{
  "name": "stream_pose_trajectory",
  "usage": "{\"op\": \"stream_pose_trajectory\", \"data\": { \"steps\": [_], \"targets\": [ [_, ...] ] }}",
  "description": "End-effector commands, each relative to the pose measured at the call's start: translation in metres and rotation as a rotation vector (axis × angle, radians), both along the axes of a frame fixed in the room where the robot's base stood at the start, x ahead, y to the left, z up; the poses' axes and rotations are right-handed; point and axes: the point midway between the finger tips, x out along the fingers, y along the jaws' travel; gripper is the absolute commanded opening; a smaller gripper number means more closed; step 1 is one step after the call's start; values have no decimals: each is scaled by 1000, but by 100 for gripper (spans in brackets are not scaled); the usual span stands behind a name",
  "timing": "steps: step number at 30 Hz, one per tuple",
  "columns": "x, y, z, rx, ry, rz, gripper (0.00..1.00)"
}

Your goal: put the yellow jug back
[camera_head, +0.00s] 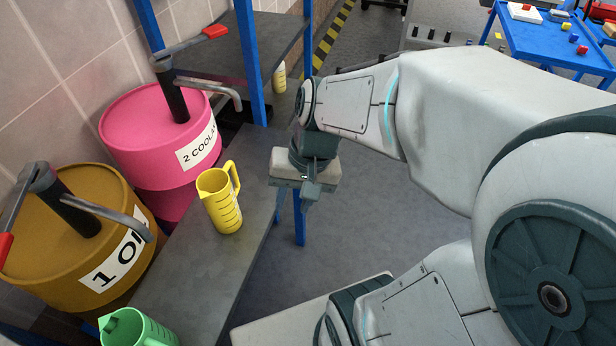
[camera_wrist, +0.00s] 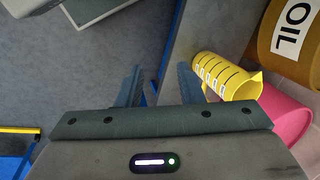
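A yellow jug (camera_head: 219,200) with dark level marks stands upright on the grey bench (camera_head: 205,265), in front of the pink drum. Its handle is on the right, towards my gripper. My gripper (camera_head: 309,198) is to the right of the jug, apart from it, beyond the bench's right edge. In the wrist view the jug (camera_wrist: 222,76) shows just right of the right finger, and my gripper (camera_wrist: 159,84) has its fingers apart with nothing held between them. Another small yellow and white container (camera_head: 279,78) stands farther back, beside the blue post.
A green jug (camera_head: 140,330) stands at the near end of the bench. The pink coolant drum (camera_head: 130,125) and ochre oil drum (camera_head: 60,250), both with pumps, line the left. A blue shelf post (camera_head: 250,65) rises behind.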

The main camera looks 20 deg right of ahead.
Motion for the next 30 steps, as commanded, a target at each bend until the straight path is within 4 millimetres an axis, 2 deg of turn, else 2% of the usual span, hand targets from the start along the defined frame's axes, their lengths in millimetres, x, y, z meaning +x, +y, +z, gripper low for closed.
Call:
{"op": "stream_pose_trajectory", "data": {
  "steps": [3, 9, 20, 27, 30],
  "targets": [
    [-3, -16, 16, -150, -132, 147, 34],
    [-4, -30, 30, -277, -229, 263, 34],
    [-4, -31, 34, -289, -236, 271, 34],
    [-4, -32, 67, -294, -252, 262, 34],
    [-4, -32, 67, -294, -252, 262, 34]
  ]
}}
